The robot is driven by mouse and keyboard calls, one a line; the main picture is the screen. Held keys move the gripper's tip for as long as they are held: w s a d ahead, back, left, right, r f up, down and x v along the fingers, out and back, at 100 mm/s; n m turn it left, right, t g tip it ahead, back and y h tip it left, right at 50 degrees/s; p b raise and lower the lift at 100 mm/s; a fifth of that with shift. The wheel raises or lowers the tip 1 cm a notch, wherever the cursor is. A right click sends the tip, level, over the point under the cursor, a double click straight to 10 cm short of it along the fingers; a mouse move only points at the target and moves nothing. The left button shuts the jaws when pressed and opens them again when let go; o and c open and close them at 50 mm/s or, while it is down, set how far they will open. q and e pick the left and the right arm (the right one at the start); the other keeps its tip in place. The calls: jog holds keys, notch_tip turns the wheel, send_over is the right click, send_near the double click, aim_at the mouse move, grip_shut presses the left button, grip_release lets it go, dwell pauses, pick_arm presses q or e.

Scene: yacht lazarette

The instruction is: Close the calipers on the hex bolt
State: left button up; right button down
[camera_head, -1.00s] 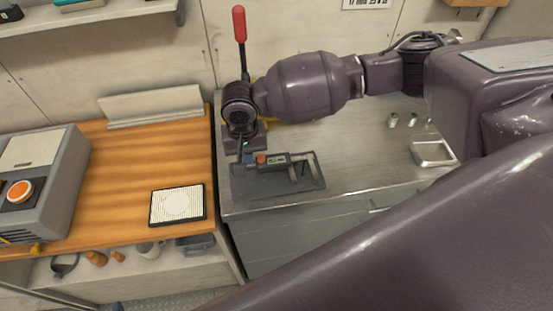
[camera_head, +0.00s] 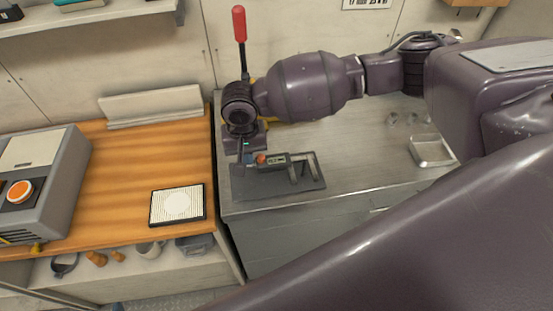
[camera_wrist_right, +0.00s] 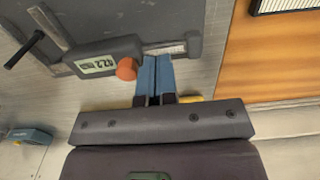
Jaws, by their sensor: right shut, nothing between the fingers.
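The calipers (camera_head: 274,160) lie on a dark plate (camera_head: 250,187) at the front left of the metal counter; their display, orange knob and pale jaws (camera_head: 312,166) show. In the right wrist view the calipers (camera_wrist_right: 110,47) have the orange knob (camera_wrist_right: 126,69) near the fingertips. A dark rod, likely the hex bolt (camera_wrist_right: 24,49), stands by the jaws at the left; I cannot tell whether they touch it. My right gripper (camera_head: 245,157) is shut and empty, its blue fingertips (camera_wrist_right: 155,78) beside the knob, by the beam; contact is unclear. My left gripper is not in view.
A red-handled lever (camera_head: 239,24) stands behind the gripper. A metal tray (camera_head: 432,151) is at the right of the counter. A wooden bench (camera_head: 150,160) at left holds a grey box (camera_head: 45,170) and a striped pad (camera_head: 177,205).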

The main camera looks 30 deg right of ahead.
aim_at(264, 156)
jog(key=shift+f+p, duration=0.3)
jog(key=shift+f, duration=0.35)
dwell(0.6)
jog(key=shift+s+d+p, duration=0.2)
jog(key=shift+d+p, duration=0.3)
jog(key=shift+d, duration=0.1)
jog(key=shift+s+d+p, duration=0.15)
jog(key=shift+d+p, duration=0.35)
jog(key=shift+d, duration=0.1)
dwell(1.0)
jog(key=shift+s+d+p, duration=0.2)
jog(key=shift+d+p, duration=0.2)
jog(key=shift+d, duration=0.45)
dwell(0.5)
jog(key=shift+a, duration=0.1)
dwell(0.5)
jog(key=shift+w+a, duration=0.3)
jog(key=shift+a, duration=0.6)
jog(key=shift+r, duration=4.05)
